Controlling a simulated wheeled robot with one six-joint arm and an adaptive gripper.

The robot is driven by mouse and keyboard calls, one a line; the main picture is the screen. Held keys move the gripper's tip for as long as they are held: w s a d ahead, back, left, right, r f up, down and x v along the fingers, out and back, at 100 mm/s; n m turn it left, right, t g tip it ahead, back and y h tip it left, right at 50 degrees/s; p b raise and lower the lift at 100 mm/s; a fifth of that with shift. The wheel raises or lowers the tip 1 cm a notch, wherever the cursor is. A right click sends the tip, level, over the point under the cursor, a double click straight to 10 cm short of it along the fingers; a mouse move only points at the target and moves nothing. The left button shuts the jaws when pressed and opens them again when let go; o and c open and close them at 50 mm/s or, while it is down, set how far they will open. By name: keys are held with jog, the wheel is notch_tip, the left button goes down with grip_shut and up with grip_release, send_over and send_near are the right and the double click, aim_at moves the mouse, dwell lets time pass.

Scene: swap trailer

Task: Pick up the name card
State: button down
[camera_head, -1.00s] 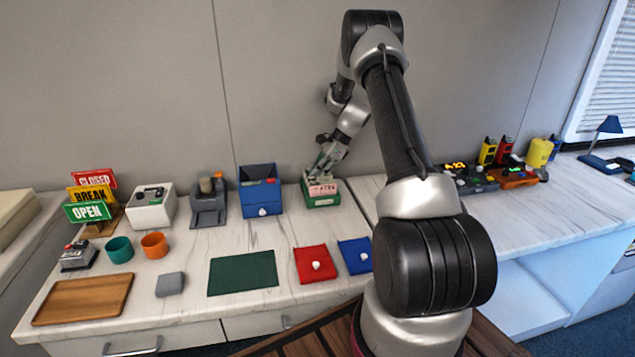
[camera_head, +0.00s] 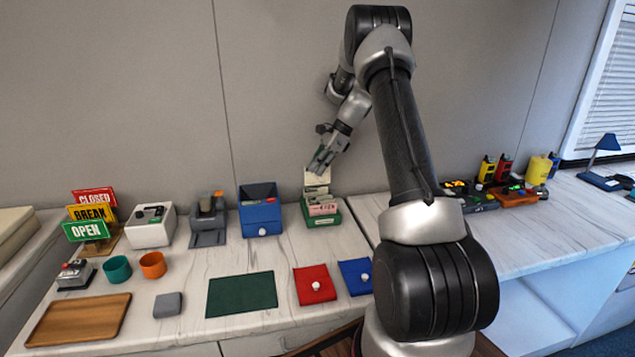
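A green card box (camera_head: 323,221) stands against the back wall, right of the blue drawer box. A pink card with dark lettering (camera_head: 322,209) sits at its front among paler cards. A cream card (camera_head: 317,178), apparently the name card, shows upright above the back of the box, at my fingertips. My gripper (camera_head: 320,167) is above the box and appears shut on this cream card. Any writing on it is too small to read, and the fingers partly cover it. Whether its lower edge is clear of the box is hard to tell.
A blue drawer box (camera_head: 260,216) and a grey holder (camera_head: 208,222) stand left of the card box. A green mat (camera_head: 241,294), red pouch (camera_head: 315,287) and blue pouch (camera_head: 356,277) lie in front. Marble counter between them is clear.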

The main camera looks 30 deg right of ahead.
jog(key=s+a+r, duration=0.1)
jog(key=s+a, duration=0.1)
jog(key=s, duration=0.6)
jog(key=s+a+r, duration=0.1)
jog(key=s+a, duration=0.2)
jog(key=s, duration=0.6)
jog(key=shift+s+r, duration=0.15)
jog(key=shift+s, duration=0.05)
jog(key=shift+a, duration=0.1)
